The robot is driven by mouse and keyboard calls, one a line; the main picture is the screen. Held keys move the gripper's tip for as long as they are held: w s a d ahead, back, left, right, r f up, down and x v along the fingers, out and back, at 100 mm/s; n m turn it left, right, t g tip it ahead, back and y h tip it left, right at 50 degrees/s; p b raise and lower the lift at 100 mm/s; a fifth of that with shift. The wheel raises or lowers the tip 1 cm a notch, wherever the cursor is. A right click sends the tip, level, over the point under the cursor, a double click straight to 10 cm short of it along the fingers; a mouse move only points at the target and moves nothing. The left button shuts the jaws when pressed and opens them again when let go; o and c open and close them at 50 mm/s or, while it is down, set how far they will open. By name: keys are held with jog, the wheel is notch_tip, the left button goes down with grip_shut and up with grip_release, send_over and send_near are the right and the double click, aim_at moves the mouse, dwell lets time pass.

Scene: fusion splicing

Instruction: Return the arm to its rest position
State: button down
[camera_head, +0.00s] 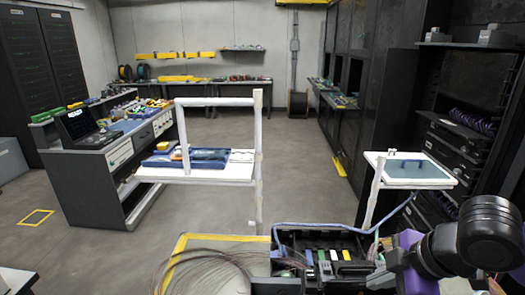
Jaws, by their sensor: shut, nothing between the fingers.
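My arm enters at the lower right, with a large dark round joint and purple sections. My gripper (382,264) is at the left end of this arm, small and dark against the right side of an open black splice box. It is shut with nothing held. Its fingertips are hard to make out against the dark box, and I cannot tell whether they touch it.
The black box (318,258) holds coloured strips, with loose thin fibres (205,268) to its left. A blue cable runs from it toward a small white stand (448,182). A white-framed table (240,176) stands ahead. Dark racks line the right; open floor lies left of centre.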

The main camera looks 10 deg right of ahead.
jog(key=w+a+r+m+t+y, duration=0.1)
jog(key=w+a+r+t+y, duration=0.25)
jog(key=w+a+r, duration=0.35)
jog(key=w+a+r+m+t+y, duration=0.1)
jog(key=w+a+r+t+y, duration=0.25)
jog(key=r, duration=0.65)
jog(key=s+r+m+t+h, duration=0.3)
jog(key=r+m+t, duration=0.4)
jog(key=r+t, duration=0.3)
jog(key=s+d+f+m+h, duration=0.2)
jog(key=s+f+m+h, duration=0.4)
jog(key=f, duration=0.1)
jog(key=s+d+f+m+h, duration=0.3)
jog(key=s+f+m+h, duration=0.3)
jog(key=f+h, duration=0.1)
jog(key=s+a+f+n+g+y, duration=0.3)
jog(key=s+f+n, duration=0.1)
jog(key=s+f, duration=0.6)
jog(key=s+a+f+n+g+y, duration=0.3)
jog(key=s+f, duration=0.7)
jog(key=s, duration=0.5)
jog(key=shift+a+f+n+g+y+b, duration=0.15)
jog(key=shift+f+n+g+y+b, duration=0.3)
jog(key=shift+g, duration=0.25)
